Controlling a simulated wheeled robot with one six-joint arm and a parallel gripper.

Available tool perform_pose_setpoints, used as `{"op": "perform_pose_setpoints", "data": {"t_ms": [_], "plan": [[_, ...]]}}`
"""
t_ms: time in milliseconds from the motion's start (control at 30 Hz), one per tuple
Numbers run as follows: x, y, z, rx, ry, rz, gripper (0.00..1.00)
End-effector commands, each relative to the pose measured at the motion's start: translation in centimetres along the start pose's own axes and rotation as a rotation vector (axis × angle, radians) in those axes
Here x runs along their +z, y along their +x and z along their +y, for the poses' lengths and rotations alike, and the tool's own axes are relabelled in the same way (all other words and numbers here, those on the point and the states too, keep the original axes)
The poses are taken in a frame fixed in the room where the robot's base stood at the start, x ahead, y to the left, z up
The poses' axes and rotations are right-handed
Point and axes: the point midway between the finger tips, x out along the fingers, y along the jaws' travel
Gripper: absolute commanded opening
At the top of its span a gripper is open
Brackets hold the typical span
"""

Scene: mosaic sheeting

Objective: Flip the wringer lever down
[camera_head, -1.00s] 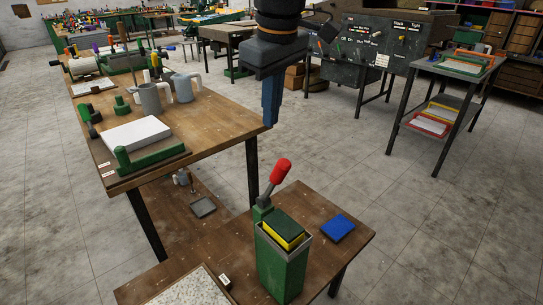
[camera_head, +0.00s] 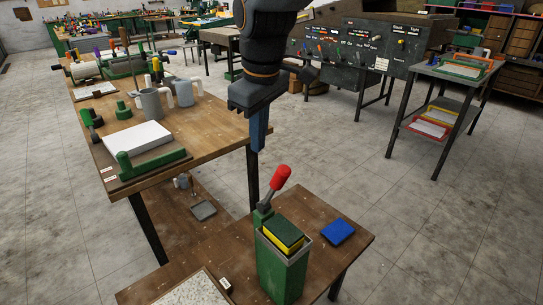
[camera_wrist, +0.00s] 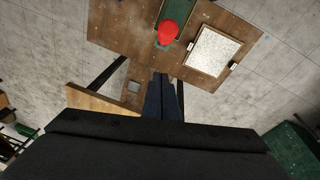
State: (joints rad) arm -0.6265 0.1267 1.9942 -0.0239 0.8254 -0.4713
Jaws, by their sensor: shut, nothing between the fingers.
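The wringer lever (camera_head: 280,178) has a red grip on a grey rod and stands up, tilted to the right, at the back of the green wringer box (camera_head: 280,277). A yellow and dark green sponge (camera_head: 284,236) sits in the top of the box. My gripper (camera_head: 258,150) is shut and empty, pointing down, above and slightly left of the red grip and apart from it. In the wrist view, the red grip (camera_wrist: 168,33) lies beyond my shut fingertips (camera_wrist: 161,76), with a gap between them. The green box is partly hidden there by the grip.
A blue pad (camera_head: 338,232) lies right of the box on the low wooden table (camera_head: 330,262). A speckled slab (camera_head: 192,291) lies at its front left. The taller workbench (camera_head: 215,130) with mugs stands at left, close to my gripper.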

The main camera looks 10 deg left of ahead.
Motion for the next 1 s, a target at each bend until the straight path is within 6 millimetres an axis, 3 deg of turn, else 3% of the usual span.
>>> {"op": "perform_pose_setpoints", "data": {"t_ms": [167,433,1000], "plan": [[0.1,3.4,-0.1,-0.002,0.000,-0.004,0.00],[3.4,3.8,0.0,0.000,0.001,-0.001,0.00],[4.0,4.1,0.2,0.002,0.001,0.008,0.00]]}}
